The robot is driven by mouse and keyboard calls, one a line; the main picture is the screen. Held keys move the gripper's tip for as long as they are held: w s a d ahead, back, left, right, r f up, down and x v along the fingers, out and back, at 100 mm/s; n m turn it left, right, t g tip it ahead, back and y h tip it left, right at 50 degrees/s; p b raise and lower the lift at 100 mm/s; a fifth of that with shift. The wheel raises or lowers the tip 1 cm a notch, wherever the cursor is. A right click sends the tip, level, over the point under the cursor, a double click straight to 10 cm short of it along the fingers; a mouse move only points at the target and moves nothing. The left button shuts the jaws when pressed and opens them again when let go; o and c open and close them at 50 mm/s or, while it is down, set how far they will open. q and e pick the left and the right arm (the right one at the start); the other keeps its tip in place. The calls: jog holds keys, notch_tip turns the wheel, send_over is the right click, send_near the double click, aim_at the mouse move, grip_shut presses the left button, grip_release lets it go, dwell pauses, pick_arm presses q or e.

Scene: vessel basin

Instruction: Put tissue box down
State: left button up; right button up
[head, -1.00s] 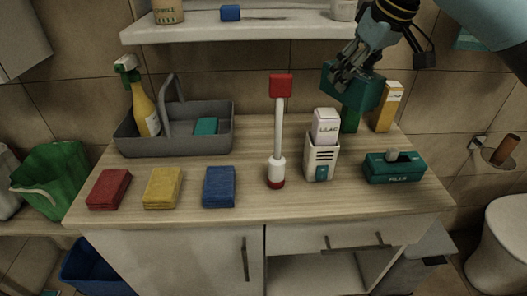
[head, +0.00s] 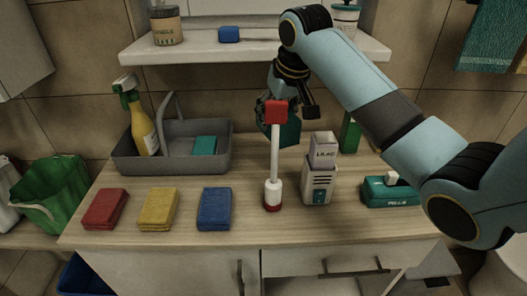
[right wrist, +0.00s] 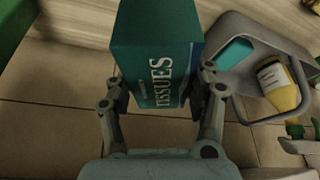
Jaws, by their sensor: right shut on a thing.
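The teal tissue box (right wrist: 152,55), lettered "TISSUES", sits between the two fingers of my right gripper (right wrist: 160,105) in the right wrist view. In the head view the tissue box (head: 288,132) is partly hidden behind the red-topped brush and the gripper. My right gripper (head: 277,105) is shut on it and holds it over the back of the wooden counter (head: 180,238), right of the grey caddy. I cannot tell whether the box touches the counter. My left gripper is not in view.
The grey caddy (head: 170,168) holds a yellow spray bottle (head: 141,120). A red-and-white brush (head: 275,165) and a LILAC dispenser (head: 319,178) stand in front. A shelf (head: 250,50) runs above. Red, yellow and blue sponges lie at front left. A teal box (head: 390,190) lies right.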

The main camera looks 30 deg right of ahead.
notch_tip(320, 180, down, 9)
jog(key=shift+f, duration=0.2)
jog(key=w, duration=0.1)
jog(key=w+f, duration=0.1)
jog(key=w, duration=0.2)
jog(key=shift+d+f, duration=0.15)
jog(key=shift+d, duration=0.15)
jog(key=shift+f, duration=0.1)
jog(key=o, duration=1.2)
jog(key=p+v, duration=0.1)
jog(key=v, duration=1.1)
